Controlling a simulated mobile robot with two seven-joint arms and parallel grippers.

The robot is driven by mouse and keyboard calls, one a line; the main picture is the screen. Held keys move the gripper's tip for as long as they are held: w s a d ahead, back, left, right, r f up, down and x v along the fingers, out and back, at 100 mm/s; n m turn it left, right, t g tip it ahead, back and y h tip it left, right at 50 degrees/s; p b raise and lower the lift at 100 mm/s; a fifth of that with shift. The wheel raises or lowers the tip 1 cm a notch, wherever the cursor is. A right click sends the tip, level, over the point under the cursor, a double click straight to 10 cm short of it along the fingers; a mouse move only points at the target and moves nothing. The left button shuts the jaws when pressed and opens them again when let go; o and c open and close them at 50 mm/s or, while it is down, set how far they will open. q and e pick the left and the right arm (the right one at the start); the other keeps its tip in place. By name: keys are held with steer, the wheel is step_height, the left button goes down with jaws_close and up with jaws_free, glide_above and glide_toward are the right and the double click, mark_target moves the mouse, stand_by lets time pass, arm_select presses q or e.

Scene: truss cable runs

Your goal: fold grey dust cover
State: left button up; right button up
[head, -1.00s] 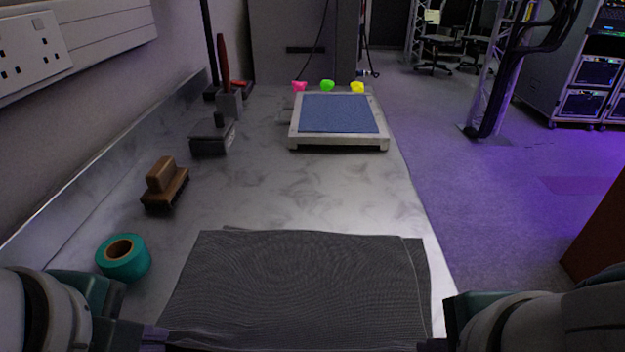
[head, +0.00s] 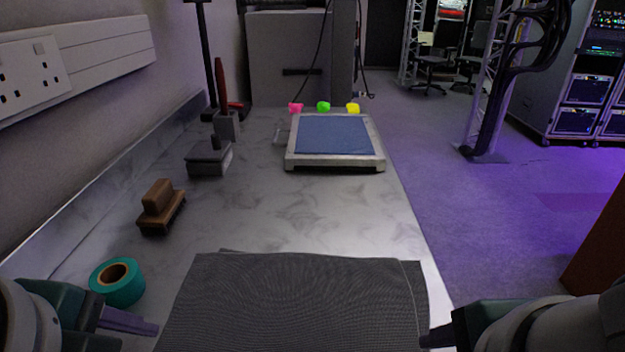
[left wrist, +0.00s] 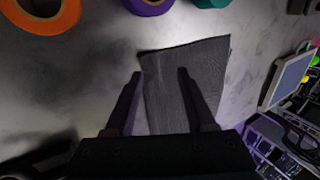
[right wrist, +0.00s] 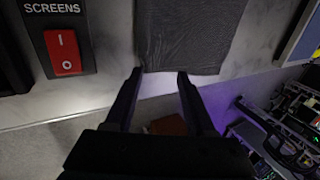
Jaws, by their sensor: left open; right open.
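The grey dust cover (head: 300,300) lies flat at the near end of the bench. A second edge shows along its far and right sides, so it looks layered. Its near edge is out of the head view. My left gripper (head: 140,328) is open beside the cover's left side; in the left wrist view its fingers (left wrist: 160,74) point at the cover (left wrist: 185,90), with one fingertip just off its edge. My right gripper (head: 432,342) is at the cover's right side; in the right wrist view its open fingers (right wrist: 161,72) are by the cover's edge (right wrist: 185,35). Neither holds anything.
Teal tape (head: 117,283), a wooden brush (head: 160,208) and a grey block tool (head: 208,158) stand along the left. A framed blue panel (head: 334,135) lies further back, with pink, green and yellow pieces behind it. Orange tape (left wrist: 42,14) and a red switch (right wrist: 66,52) show in the wrist views.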

arm_select(q)
steer(key=w+v, duration=0.1)
steer(key=v, duration=0.5)
steer(key=shift+r, duration=0.65)
arm_select(e)
steer(key=w+v, duration=0.1)
steer(key=v, duration=0.6)
steer(key=shift+r, duration=0.25)
arm_select(q)
steer(key=shift+r, duration=0.1)
arm_select(e)
steer(key=shift+w+r, duration=0.1)
steer(key=shift+w, duration=0.05)
